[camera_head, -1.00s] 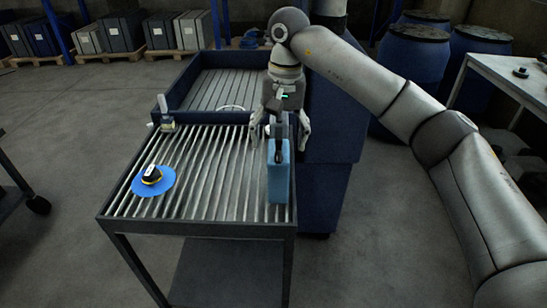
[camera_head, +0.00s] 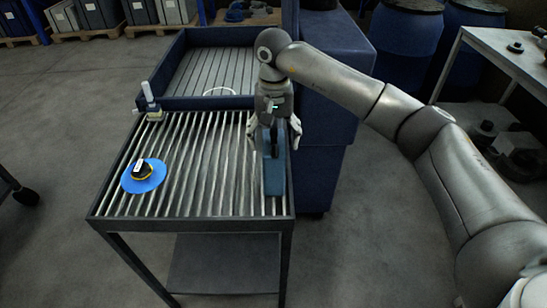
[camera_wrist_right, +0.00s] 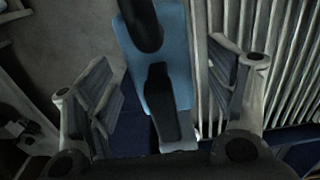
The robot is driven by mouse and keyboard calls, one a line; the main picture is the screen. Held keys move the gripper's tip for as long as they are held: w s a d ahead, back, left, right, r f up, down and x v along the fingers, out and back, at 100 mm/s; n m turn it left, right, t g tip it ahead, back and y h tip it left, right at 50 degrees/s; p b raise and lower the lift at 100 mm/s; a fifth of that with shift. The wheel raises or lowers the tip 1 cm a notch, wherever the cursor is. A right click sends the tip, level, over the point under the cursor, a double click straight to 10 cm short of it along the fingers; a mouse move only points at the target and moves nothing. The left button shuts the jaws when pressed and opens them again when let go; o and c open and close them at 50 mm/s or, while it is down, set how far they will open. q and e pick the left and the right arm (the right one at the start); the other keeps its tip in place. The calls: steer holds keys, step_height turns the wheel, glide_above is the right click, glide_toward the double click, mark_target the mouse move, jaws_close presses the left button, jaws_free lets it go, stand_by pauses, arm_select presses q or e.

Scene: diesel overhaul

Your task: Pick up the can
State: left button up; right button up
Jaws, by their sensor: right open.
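The can (camera_head: 273,178) is blue with a dark spout or handle part on top. It stands upright on the slatted table, near its right edge. My right gripper (camera_head: 273,140) is open and comes down over the can from behind, with a finger on either side in the head view. In the right wrist view, the blue can (camera_wrist_right: 178,60) lies between the two spread fingers of the right gripper (camera_wrist_right: 165,100), with gaps on both sides. A black part of the can lies along its middle there. My left gripper is not in view.
The slatted table (camera_head: 205,224) also holds a blue disc (camera_head: 130,184) with a yellow-and-black item on it, and a small bottle-like item (camera_head: 151,100) at the back left. A dark blue tray (camera_head: 208,103) adjoins behind. A blue cabinet (camera_head: 325,120) stands close on the right.

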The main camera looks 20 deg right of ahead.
steer(key=shift+f, duration=1.15)
steer(key=c, duration=1.4)
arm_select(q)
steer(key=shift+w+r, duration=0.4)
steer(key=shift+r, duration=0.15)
arm_select(e)
steer(key=shift+w+r, duration=0.1)
